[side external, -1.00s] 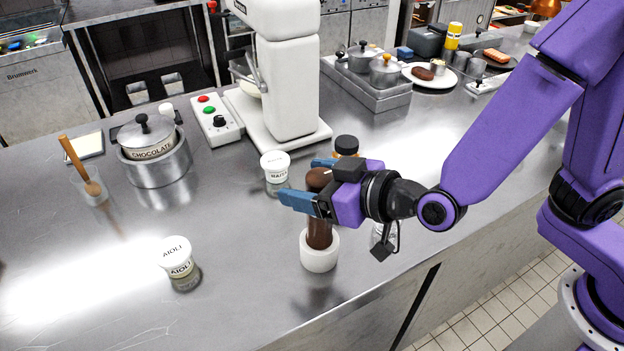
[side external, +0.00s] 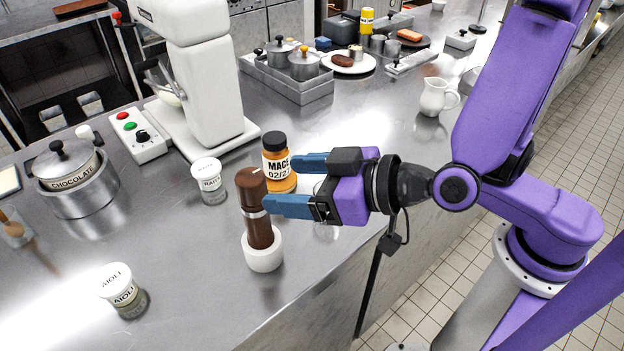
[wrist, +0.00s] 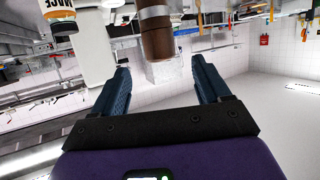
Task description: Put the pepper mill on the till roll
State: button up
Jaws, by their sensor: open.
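The brown pepper mill (side external: 259,223), with a silver band, stands upright on the white till roll (side external: 263,254) near the counter's front edge. My gripper (side external: 278,184) is open and empty at the mill's upper right, its fingers level and pointing left. The near fingertip overlaps the mill's edge in the side view. In the wrist view the mill (wrist: 156,35) shows ahead of the gap of my gripper (wrist: 160,67), clear of both fingers. The roll's contact with the mill is partly hidden by the roll's rim.
An orange MACE jar (side external: 277,165) stands just behind the far finger. A RAITA jar (side external: 209,183) is to the left and an AIOLI jar (side external: 122,290) at front left. A white mixer (side external: 202,90) stands behind. The counter between the AIOLI jar and the roll is bare.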

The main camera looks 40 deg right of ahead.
jog(key=shift+v, duration=1.15)
jog(key=s+d+f+n+g+y, duration=0.25)
jog(key=s+n+g, duration=0.35)
jog(key=s+g, duration=0.4)
jog(key=d+f+n+g+h, duration=0.1)
jog(key=d+h, duration=0.7)
jog(key=d, duration=1.2)
notch_tip(320, 180, down, 2)
jog(key=shift+s+d+f+g, duration=0.1)
jog(key=shift+s+d+g, duration=0.2)
jog(key=shift+g, duration=0.4)
